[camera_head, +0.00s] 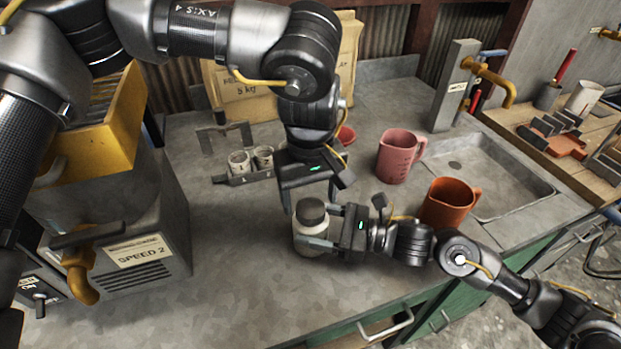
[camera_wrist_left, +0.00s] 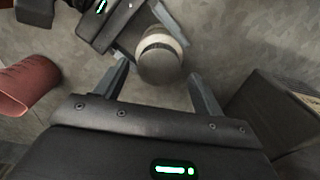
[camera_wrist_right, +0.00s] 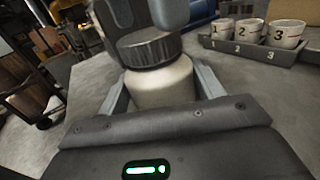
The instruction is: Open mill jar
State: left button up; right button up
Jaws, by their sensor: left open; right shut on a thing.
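The mill jar (camera_head: 308,238) has a whitish body and a dark ribbed lid (camera_head: 311,212). It stands on the grey worktop. My right gripper (camera_head: 318,227) is shut on the jar's body from the right; the right wrist view shows the pale body (camera_wrist_right: 160,84) between its fingers. The lid (camera_wrist_right: 149,48) is on the jar. My left gripper (camera_head: 308,200) is open above and behind the jar, pointing down. In the left wrist view the lid (camera_wrist_left: 158,66) lies beyond and between the open fingers (camera_wrist_left: 160,85), apart from them.
A pink jug (camera_head: 396,157) and an orange jug (camera_head: 447,203) stand to the right, the orange one close to my right wrist. A rack with numbered cups (camera_head: 243,178) stands behind. A machine labelled SPEED 2 (camera_head: 130,262) is at left. The front-left worktop is clear.

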pick_arm(q)
jog(key=shift+f, duration=1.05)
jog(key=c, duration=0.9)
jog(key=o, duration=1)
